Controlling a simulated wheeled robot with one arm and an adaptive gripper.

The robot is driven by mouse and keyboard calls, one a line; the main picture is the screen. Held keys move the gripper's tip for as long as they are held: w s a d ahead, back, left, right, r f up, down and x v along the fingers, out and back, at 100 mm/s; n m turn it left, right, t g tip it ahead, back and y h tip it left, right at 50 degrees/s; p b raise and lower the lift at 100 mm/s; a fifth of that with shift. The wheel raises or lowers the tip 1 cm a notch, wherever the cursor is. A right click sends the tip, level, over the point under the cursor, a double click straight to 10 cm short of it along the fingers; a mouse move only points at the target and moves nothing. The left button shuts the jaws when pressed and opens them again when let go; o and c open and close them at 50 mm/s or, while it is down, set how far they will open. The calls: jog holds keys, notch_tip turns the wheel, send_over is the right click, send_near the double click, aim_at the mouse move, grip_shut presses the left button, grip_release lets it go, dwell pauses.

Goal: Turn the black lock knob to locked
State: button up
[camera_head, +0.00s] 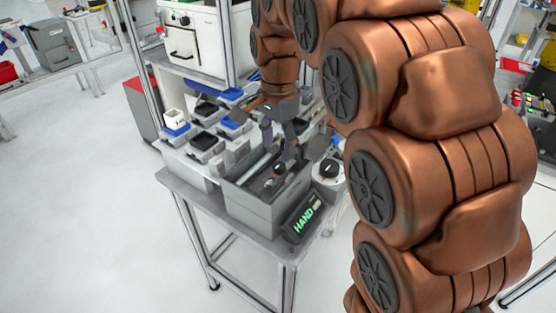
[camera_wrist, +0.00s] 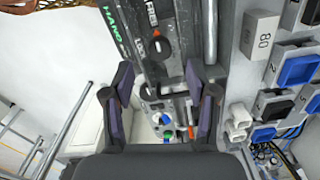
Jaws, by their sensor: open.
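A black knob (camera_wrist: 158,47) shows in the wrist view on a dark grey panel, just beyond my fingertips and between their lines. A small pale mark shows on it. My gripper (camera_wrist: 159,82) is open, with one finger on each side and nothing between them. In the head view my gripper (camera_head: 281,146) hangs over the grey fixture box (camera_head: 262,215). A black knob (camera_head: 279,170) sits close below the fingers there. Another black knob (camera_head: 329,168) stands on a pale round part to the right.
A dark display (camera_head: 303,220) reading HAND is at the fixture's front right corner. Bins with blue and black inserts (camera_head: 205,140) stand to the left. My arm covers the right side.

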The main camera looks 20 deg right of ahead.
aim_at(278, 165)
jog(key=shift+f+p, duration=0.55)
jog(key=shift+f, duration=2.2)
grip_shut()
